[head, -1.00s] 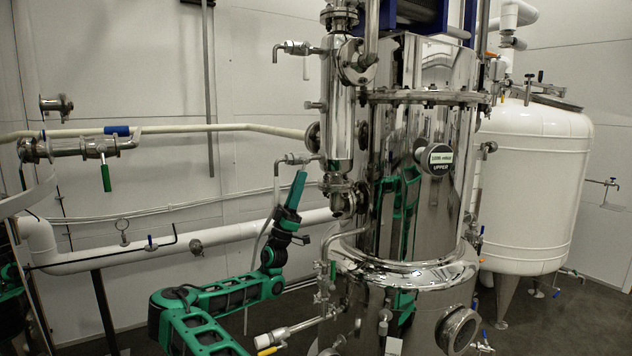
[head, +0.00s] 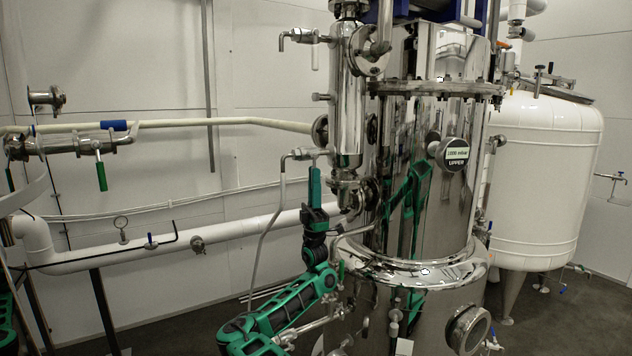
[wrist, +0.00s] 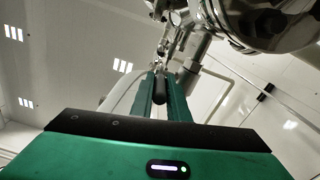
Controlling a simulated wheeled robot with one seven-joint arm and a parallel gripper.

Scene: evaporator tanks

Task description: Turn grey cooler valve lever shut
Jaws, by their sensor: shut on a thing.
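The cooler valve (head: 304,154) sits on a short horizontal pipe stub, left of the slim upright steel cooler (head: 347,105). My gripper (head: 315,175) is just below this valve with its green fingers pointing up. In the wrist view, the fingers (wrist: 160,98) are closed around the dark grey lever (wrist: 160,86), which shows between them. In the head view, the fingers hide most or all of the lever, so its exact angle is hard to tell there. The gripper stands nearly upright.
A similar valve (head: 303,37) with a hanging lever is higher on the cooler. The large steel tank (head: 430,200) is close on the right. A thin bent pipe (head: 268,235) hangs left of my gripper. A white pipe (head: 230,230) runs along the wall behind.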

